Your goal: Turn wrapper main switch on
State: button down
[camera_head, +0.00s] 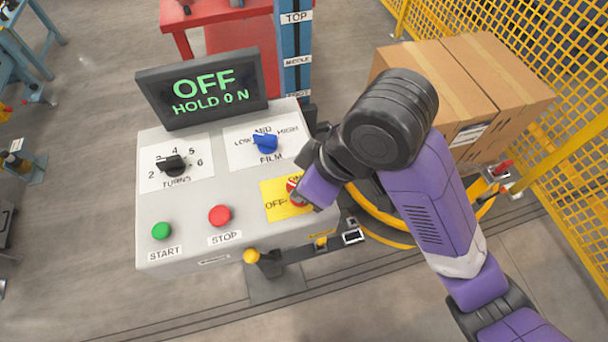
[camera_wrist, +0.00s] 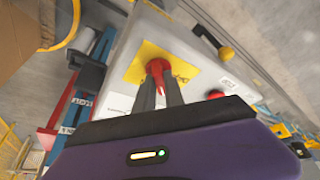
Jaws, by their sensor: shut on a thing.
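The wrapper's grey control panel (camera_head: 190,228) stands in front of me. Its red main switch (camera_head: 294,190) sits on a yellow plate (camera_head: 277,208) marked OFF and ON at the panel's right side. My gripper (camera_head: 305,190) is at this switch and partly hides it. In the wrist view the two dark fingers (camera_wrist: 160,88) are closed on the red switch handle (camera_wrist: 157,68), above the yellow plate (camera_wrist: 185,68). The display (camera_head: 203,88) reads OFF and HOLD ON in green. The switch's exact angle is hard to tell.
A black TURNS knob (camera_head: 174,165), a blue FILM knob (camera_head: 265,143), a green START button (camera_head: 161,230) and a red STOP button (camera_head: 220,214) share the panel. Cardboard boxes (camera_head: 425,55) stand behind my arm, near a yellow mesh fence (camera_head: 570,130).

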jog(key=m+p, duration=0.2)
jog(key=m+t+h+p, duration=0.1)
jog(key=m+p, duration=0.1)
jog(key=m, duration=0.1)
jog(key=shift+s+a+r, duration=0.2)
jog(key=m+t+h+p, duration=0.1)
jog(key=m+p, duration=0.2)
jog(key=shift+f+m+h+p, duration=0.15)
jog(key=shift+m+h+p, duration=0.25)
jog(key=shift+m+p, duration=0.1)
jog(key=shift+f, duration=0.1)
jog(key=c, duration=1.4)
grip_release()
jog(key=shift+c, duration=0.2)
